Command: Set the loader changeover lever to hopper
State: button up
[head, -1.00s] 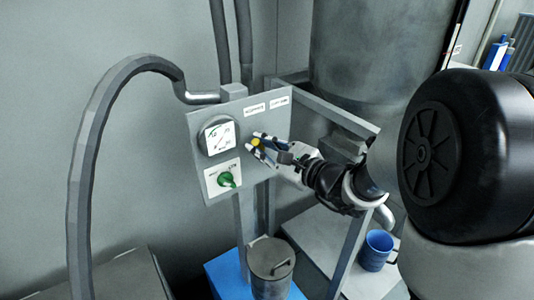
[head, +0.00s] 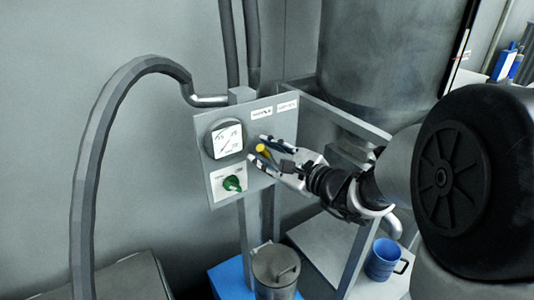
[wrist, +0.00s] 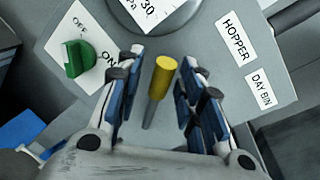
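The changeover lever (wrist: 155,105) is a grey rod with a yellow knob (wrist: 164,72) on the grey panel (head: 247,185). The knob also shows in the head view (head: 262,149). My gripper (wrist: 160,78) is open, with one blue-padded finger on each side of the lever; gaps show on both sides in the wrist view. In the head view my gripper (head: 258,150) reaches the panel from the right. The white HOPPER label (wrist: 235,38) and DAY BIN label (wrist: 262,90) are on the panel. The lever's base is partly hidden by my gripper.
A round gauge (head: 226,139) and a green ON/OFF knob (head: 232,183) sit left of the lever. A lidded grey canister (head: 275,268) stands below the panel. A blue mug (head: 381,258) is at lower right. A thick grey hose (head: 84,190) arches at the left.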

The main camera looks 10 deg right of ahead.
dwell(0.3)
jog(key=v, duration=1.2)
